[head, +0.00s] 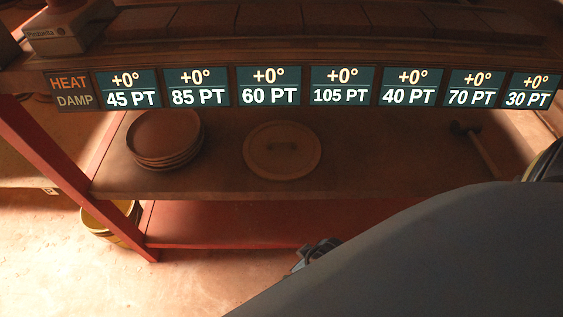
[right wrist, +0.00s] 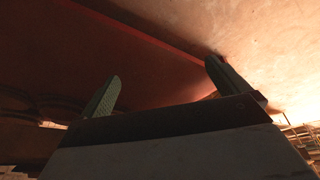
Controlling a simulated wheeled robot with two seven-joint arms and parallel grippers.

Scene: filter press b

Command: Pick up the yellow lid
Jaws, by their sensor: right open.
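I cannot make out the lid in that view. A small grey part shows beside my large grey arm in the head view, below the shelf; I cannot tell what it is. My left gripper is not in view.
A stack of round plates (head: 165,140) stands left of the lid. A hammer-like tool (head: 476,147) lies to the right. Above the shelf runs a row of panels (head: 270,87). A red post (head: 65,165) and a lower red shelf (head: 230,222) frame it. A yellow bucket (head: 105,222) stands lower left.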

